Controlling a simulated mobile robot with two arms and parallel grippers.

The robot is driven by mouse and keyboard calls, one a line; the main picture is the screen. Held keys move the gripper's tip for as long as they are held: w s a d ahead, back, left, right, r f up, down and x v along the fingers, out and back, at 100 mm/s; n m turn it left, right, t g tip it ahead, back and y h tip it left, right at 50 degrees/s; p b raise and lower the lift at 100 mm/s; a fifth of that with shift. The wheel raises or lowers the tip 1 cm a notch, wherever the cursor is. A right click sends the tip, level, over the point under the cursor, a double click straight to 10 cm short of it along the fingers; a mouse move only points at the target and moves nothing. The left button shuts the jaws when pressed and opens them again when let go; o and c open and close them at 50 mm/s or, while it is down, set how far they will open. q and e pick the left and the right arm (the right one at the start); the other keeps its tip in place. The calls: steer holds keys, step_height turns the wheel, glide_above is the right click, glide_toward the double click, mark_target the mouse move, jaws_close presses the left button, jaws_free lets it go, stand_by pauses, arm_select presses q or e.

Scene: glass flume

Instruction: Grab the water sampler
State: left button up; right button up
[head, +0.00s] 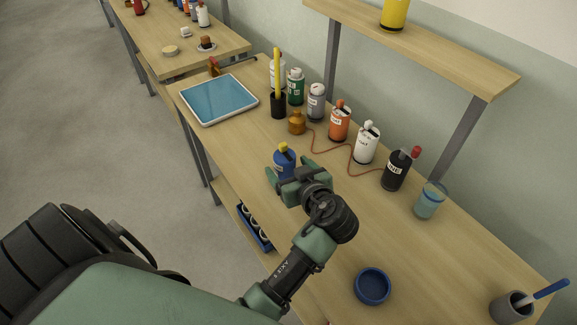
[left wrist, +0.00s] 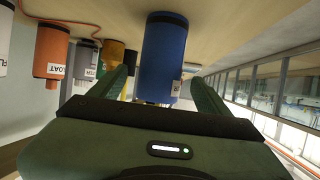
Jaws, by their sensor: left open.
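A blue bottle with a yellow cap (head: 284,160) stands upright on the wooden bench, near its front edge. Its label is too small to read, so I cannot confirm by name that it is the water sampler. My left gripper (head: 297,174) is open at the bottle, partly hiding its lower part in the head view. In the left wrist view, which looks upside down, the blue bottle (left wrist: 165,55) stands between the two green fingers, with a visible gap to at least the left finger. My right gripper is not in view.
Several labelled bottles, including an orange one (head: 340,122) and a black one (head: 397,170), line the back. A red cord (head: 330,150) lies behind the blue bottle. A blue-topped tray (head: 220,98) is at left, a blue dish (head: 372,287) at front right.

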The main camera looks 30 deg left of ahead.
arm_select(q)
steer(key=p+x, duration=0.2)
steer(key=x, duration=0.3)
steer(key=shift+w+a+f, duration=0.2)
steer(key=shift+w+a, duration=0.05)
steer(key=shift+w+a+f, duration=0.15)
steer(key=shift+f, duration=0.05)
steer(key=c, duration=1.6)
steer(key=shift+r, duration=0.15)
